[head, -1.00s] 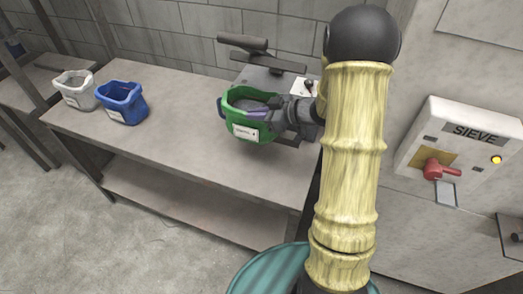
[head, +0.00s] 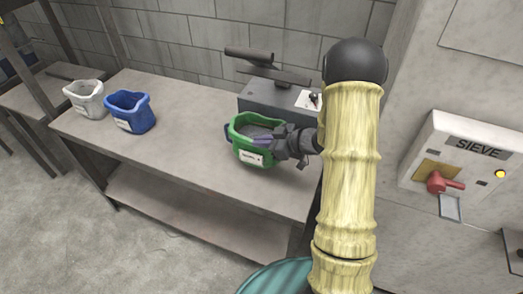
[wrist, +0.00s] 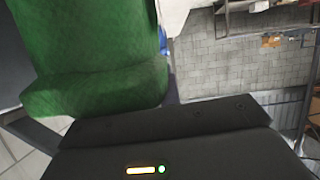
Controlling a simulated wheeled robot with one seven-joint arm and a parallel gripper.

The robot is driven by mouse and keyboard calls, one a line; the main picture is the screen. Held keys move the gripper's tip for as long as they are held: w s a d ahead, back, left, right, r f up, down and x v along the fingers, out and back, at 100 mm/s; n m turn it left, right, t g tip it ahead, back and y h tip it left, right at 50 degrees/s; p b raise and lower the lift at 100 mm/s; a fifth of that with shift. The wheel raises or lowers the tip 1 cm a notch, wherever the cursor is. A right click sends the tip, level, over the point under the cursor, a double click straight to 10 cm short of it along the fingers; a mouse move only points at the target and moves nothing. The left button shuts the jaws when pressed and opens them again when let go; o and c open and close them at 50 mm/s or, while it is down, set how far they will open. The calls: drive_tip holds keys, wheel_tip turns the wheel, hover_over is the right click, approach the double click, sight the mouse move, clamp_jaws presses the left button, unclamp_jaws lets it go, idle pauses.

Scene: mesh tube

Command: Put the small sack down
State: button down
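The small sack is green, open at the top, with a white label on its front (head: 241,148). It is upright over the right end of the grey table (head: 185,143); I cannot tell whether its base touches the top. My gripper (head: 270,140) reaches in from the right and is shut on the sack's right rim, with purplish finger parts at the opening. In the wrist view the green sack (wrist: 90,50) fills the upper left, beyond the dark gripper body. The fingertips are hidden there.
A blue sack (head: 131,112) and a white sack (head: 84,99) stand at the table's left end. A grey scale-like device (head: 270,97) is just behind the green sack. The middle of the table is clear. A SIEVE switch box (head: 465,160) is at right.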

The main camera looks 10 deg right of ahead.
sight(261, 154)
drive_tip(key=shift+f, duration=1.95)
drive_tip(key=shift+f, duration=0.15)
drive_tip(key=c, duration=1.6)
unclamp_jaws()
drive_tip(key=v, duration=0.7)
drive_tip(key=shift+s+b, duration=0.25)
drive_tip(key=shift+b, duration=0.15)
drive_tip(key=shift+d, duration=0.15)
